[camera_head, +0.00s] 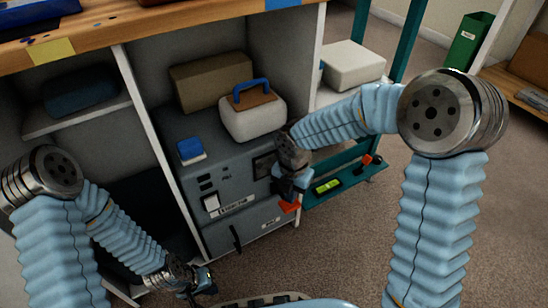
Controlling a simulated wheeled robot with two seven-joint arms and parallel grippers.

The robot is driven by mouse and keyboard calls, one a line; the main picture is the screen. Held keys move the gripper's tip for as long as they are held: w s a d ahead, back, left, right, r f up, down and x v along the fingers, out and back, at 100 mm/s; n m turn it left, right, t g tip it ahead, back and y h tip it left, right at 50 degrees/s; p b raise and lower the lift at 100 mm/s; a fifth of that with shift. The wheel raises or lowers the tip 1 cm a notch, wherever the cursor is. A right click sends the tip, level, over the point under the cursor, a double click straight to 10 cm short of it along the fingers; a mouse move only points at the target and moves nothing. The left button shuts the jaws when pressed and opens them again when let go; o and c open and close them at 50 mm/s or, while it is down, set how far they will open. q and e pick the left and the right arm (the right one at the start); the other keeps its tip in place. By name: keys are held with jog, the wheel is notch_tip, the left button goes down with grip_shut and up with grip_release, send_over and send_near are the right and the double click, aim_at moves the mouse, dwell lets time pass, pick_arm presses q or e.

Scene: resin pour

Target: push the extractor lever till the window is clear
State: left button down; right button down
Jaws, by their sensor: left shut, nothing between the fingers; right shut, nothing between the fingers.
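The extractor (225,180) is a grey unit in the cabinet, with a label strip (232,205) on its front. A dark window-like panel (262,166) at its upper right is partly hidden by my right wrist; I cannot tell if it is clear. A red-orange piece (290,207), perhaps the lever's end, shows right at the fingers of my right gripper (288,190). I cannot tell whether they touch. The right gripper is shut at the unit's right front. My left gripper (203,284) is shut, low at the bottom, apart from the unit.
A white case with a blue handle (252,118), a brown box (212,80) and a blue block (191,150) sit on top. A black handle (236,238) is below the label. A teal shelf (345,186) stands at right with a green-yellow item (328,186). Carpet is open in front.

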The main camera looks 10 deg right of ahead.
jog(key=shift+f+b, duration=1.05)
jog(key=shift+f, duration=0.75)
notch_tip(320, 180, up, 4)
jog(key=p, duration=0.4)
jog(key=s+r+p, duration=0.2)
jog(key=r, duration=0.1)
jog(key=d+r+p, duration=0.1)
jog(key=r, duration=0.1)
jog(key=shift+s+p, duration=0.35)
jog(key=shift+s, duration=0.05)
